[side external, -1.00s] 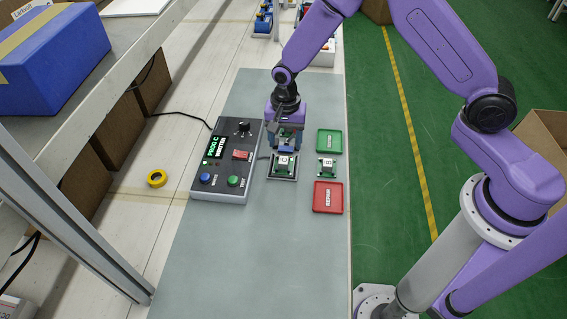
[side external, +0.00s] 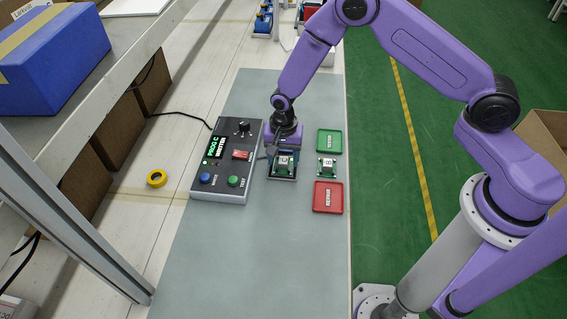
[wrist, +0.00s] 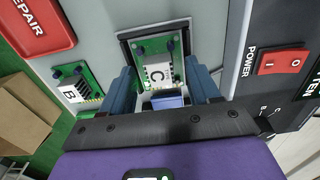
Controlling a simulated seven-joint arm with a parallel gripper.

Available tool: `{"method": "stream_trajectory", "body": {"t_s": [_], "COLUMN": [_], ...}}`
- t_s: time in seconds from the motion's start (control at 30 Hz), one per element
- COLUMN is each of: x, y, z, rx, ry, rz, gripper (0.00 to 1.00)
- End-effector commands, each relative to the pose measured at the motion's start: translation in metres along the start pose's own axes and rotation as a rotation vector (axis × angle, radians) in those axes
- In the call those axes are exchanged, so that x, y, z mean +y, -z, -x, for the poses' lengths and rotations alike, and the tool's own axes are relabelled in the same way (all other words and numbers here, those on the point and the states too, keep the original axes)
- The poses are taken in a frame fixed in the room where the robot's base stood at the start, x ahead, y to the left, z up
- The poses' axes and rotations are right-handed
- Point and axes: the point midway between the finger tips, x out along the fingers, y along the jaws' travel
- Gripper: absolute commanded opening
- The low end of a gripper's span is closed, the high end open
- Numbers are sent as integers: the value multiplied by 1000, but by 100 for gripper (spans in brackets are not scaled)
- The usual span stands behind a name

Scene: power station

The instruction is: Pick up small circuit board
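A small green circuit board marked C (side external: 285,164) sits in a dark-edged fixture (wrist: 129,37) on the grey mat. The same board C shows between my fingers in the wrist view (wrist: 158,72). My gripper (wrist: 164,76) is open, with one blue finger on each side of board C. I cannot tell whether either finger touches it. In the side view my gripper (side external: 284,149) is low at the far edge of the fixture, and its fingertips are mostly hidden. A second green board marked B (side external: 327,168) lies to the right; it also shows in the wrist view (wrist: 75,86).
A grey control box (side external: 226,160) with buttons and a red switch stands close left of the fixture. A green tray (side external: 329,141) and a red REPAIR tray (side external: 328,197) lie to the right. A yellow tape roll (side external: 157,178) is far left. The near mat is clear.

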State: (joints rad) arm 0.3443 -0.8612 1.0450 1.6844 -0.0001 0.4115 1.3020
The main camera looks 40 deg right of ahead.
Motion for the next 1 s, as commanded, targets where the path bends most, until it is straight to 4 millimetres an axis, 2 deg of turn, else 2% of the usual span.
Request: {"method": "stream_trajectory", "body": {"t_s": [0.03, 0.17, 0.2, 0.47, 0.67, 0.87, 1.0], "x": [0, 0, 0, 0, -1, -1, 18], "y": [0, 0, 0, 0, 0, 0, -9], "z": [0, 0, 0, 1, 9, 35, 56], "rx": [0, 0, 0, 0, 0, 1, 0], "ry": [0, 0, 0, 0, 1, 4, 2], "rz": [0, 0, 0, 0, 0, 0, 1], "gripper": [45, 3, 1, 0, 0, 0, 0]}}
